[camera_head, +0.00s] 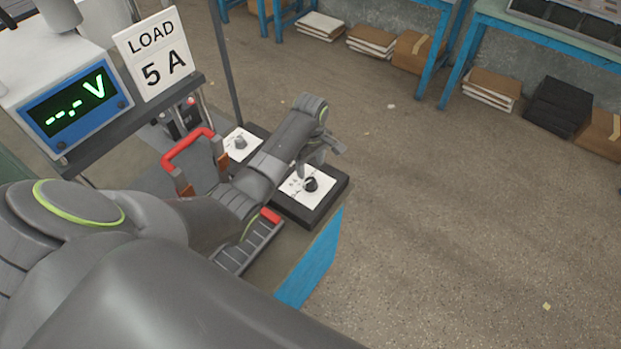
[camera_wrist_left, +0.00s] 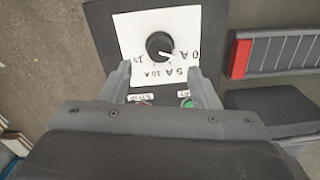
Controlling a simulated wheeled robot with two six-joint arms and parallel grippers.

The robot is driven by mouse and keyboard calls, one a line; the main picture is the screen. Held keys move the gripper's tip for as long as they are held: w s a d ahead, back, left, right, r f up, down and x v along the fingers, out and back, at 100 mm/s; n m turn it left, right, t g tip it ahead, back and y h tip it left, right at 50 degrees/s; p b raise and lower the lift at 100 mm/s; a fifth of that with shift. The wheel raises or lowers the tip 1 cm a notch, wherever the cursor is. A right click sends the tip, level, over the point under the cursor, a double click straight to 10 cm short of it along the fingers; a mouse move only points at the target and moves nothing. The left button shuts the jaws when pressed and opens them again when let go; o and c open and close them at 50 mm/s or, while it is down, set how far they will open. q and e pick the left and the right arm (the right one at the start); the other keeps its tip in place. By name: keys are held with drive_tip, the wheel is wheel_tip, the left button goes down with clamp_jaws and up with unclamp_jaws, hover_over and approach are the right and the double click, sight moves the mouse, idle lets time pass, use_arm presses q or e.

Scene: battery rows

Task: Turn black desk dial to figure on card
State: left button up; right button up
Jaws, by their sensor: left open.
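The black desk dial (camera_head: 311,184) sits on a white scale plate on a dark box at the bench's end. In the left wrist view the dial (camera_wrist_left: 159,45) shows a light mark on its right side, toward the 0 A figure; its exact setting is hard to read. The plate (camera_wrist_left: 130,27) carries 0 A, 5 A, 10 A and 15. The card (camera_head: 158,54) reads LOAD 5 A. My left gripper (camera_wrist_left: 160,76) is open and empty, its fingertips short of the dial and apart from it. In the head view the gripper (camera_head: 322,163) is just above the dial. My right gripper is not in view.
A blue meter (camera_head: 75,108) shows dashes and V. A second plate with a grey knob (camera_head: 240,142) and a red handle (camera_head: 186,146) stand behind my left arm. A green button (camera_wrist_left: 187,102) lies below the dial plate.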

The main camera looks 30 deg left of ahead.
sight(311, 181)
use_arm(q)
wheel_tip(311, 181, down, 3)
drive_tip(key=shift+f, duration=0.2)
wheel_tip(311, 181, down, 2)
drive_tip(key=shift+d+f, duration=0.1)
drive_tip(key=shift+f, duration=0.9)
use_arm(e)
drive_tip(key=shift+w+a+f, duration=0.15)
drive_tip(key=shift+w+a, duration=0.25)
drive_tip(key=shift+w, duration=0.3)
use_arm(q)
drive_tip(key=shift+c, duration=0.5)
drive_tip(key=c, duration=0.9)
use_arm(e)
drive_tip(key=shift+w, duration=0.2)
